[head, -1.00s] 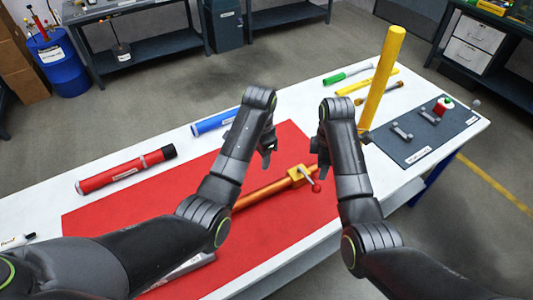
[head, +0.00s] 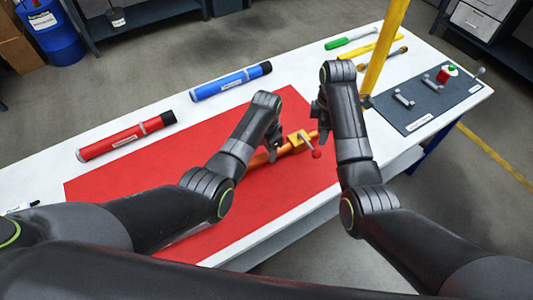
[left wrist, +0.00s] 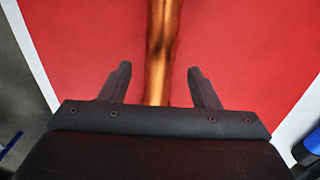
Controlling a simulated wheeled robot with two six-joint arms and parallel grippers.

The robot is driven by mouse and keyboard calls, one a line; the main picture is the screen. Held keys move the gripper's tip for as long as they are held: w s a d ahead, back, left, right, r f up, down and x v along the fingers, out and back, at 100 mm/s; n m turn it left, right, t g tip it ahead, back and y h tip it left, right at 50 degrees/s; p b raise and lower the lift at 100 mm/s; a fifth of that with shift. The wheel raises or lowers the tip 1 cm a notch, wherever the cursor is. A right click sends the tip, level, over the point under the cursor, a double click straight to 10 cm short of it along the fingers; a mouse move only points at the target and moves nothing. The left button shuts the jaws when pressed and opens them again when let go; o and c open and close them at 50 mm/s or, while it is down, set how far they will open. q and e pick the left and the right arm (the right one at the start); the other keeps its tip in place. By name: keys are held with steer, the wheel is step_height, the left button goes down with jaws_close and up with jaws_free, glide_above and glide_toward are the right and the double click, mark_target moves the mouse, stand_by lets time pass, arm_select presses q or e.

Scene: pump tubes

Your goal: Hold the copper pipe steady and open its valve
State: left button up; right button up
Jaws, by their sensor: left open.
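The copper pipe (head: 258,160) lies on the red mat, partly hidden behind my left arm. Its yellow valve body (head: 297,142) has a lever ending in a red ball (head: 316,154), which points toward the front right. My left gripper (head: 272,150) is just left of the valve, over the pipe. In the left wrist view, the open fingers (left wrist: 159,70) stand on either side of the pipe (left wrist: 160,40), with gaps on both sides. My right gripper (head: 322,122) hangs behind and right of the valve, apart from the lever. Its fingers are too small and dark to read.
The red mat (head: 110,205) covers much of the white table (head: 45,160). Red (head: 125,137) and blue (head: 230,81) tubes lie along the far side. A yellow post (head: 385,50) stands right of my right gripper, near a grey board (head: 425,107) with small fittings.

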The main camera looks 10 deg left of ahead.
mark_target(266, 153)
arm_select(q)
steer(key=shift+f, duration=2)
